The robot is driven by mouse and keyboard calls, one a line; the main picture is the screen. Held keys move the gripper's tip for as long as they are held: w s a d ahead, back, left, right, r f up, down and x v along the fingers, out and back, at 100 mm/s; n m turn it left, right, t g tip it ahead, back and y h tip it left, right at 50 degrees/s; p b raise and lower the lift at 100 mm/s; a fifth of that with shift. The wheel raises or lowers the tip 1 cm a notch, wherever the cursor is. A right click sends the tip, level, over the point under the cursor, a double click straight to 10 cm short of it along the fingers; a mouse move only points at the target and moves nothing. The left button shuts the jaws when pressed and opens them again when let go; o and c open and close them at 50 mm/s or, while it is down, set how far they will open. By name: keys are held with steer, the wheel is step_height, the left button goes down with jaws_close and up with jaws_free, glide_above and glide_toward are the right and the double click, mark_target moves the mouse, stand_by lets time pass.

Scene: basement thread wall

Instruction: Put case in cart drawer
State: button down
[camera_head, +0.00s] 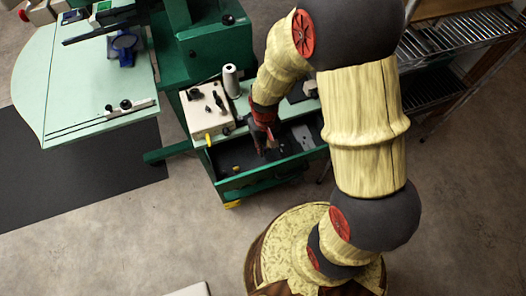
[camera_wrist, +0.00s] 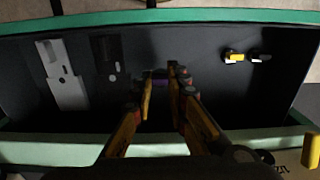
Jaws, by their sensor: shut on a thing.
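The green cart's drawer (camera_head: 262,179) is pulled out, with a dark interior. It fills most of the wrist view, where its green rim (camera_wrist: 60,152) shows. My gripper (camera_head: 263,146) is at the drawer opening, pointing down into it. In the wrist view my gripper (camera_wrist: 158,80) is shut on a small dark, purplish thing, taken to be the case (camera_wrist: 160,76), between its fingertips. Most of the case is hidden by the fingers and the dark background. I cannot tell whether it touches the drawer floor.
Inside the drawer lie a pale grey flat piece (camera_wrist: 62,75), a dark flat piece (camera_wrist: 110,58), and small yellow (camera_wrist: 234,57) and white-and-black (camera_wrist: 261,58) items. The cart top holds a beige box (camera_head: 203,112) and a white roll (camera_head: 231,81). A wire shelf (camera_head: 450,42) stands right.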

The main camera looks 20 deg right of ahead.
steer(key=shift+w+f, duration=0.25)
steer(key=shift+f, duration=0.1)
step_height(320, 180, down, 3)
steer(key=shift+w+a+f+b, duration=0.1)
steer(key=shift+w+f+b, duration=0.1)
steer(key=shift+b, duration=1)
steer(key=shift+r, duration=0.1)
steer(key=c, duration=2.2)
jaws_free()
steer(key=shift+f, duration=0.2)
steer(key=o, duration=0.5)
steer(key=shift+s, duration=0.1)
steer(key=shift+c, duration=0.2)
steer(key=shift+r, duration=0.1)
